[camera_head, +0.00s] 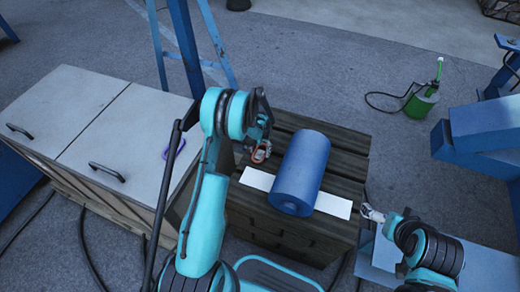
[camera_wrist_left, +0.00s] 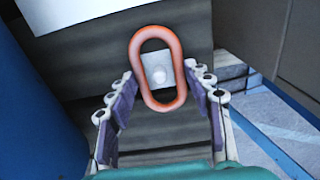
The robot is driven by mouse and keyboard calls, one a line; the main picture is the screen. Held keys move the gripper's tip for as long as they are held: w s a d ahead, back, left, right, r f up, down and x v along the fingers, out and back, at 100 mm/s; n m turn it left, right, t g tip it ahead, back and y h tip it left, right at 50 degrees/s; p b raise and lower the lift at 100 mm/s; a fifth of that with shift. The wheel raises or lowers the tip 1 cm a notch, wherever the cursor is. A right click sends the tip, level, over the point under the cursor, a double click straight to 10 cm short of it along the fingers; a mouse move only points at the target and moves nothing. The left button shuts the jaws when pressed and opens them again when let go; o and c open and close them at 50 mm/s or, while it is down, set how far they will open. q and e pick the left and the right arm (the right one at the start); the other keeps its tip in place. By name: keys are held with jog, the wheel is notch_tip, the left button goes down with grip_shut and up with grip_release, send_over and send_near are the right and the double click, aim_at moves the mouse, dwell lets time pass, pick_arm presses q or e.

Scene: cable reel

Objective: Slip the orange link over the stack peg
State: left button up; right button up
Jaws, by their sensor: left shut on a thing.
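The orange link (camera_head: 259,155) is an oval ring at the left gripper, beside the blue roll on the slatted wooden crate. My left gripper (camera_head: 262,149) is shut on the link's long sides. In the left wrist view, the orange link (camera_wrist_left: 137,85) stands between the fingertips of the left gripper (camera_wrist_left: 161,76).
The blue roll (camera_head: 300,168) lies across a white strip (camera_head: 333,205) on the wooden crate (camera_head: 345,160), close to the left gripper. A purple link (camera_head: 174,149) is at the edge of the grey cabinet (camera_head: 70,100). A green canister (camera_head: 421,104) stands on the floor behind right.

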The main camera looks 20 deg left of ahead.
pick_arm(q)
jog(key=shift+f, duration=0.4)
dwell(0.4)
jog(key=o, duration=1.6)
jog(key=shift+r, duration=0.1)
notch_tip(320, 180, up, 12)
jog(key=shift+f, duration=0.1)
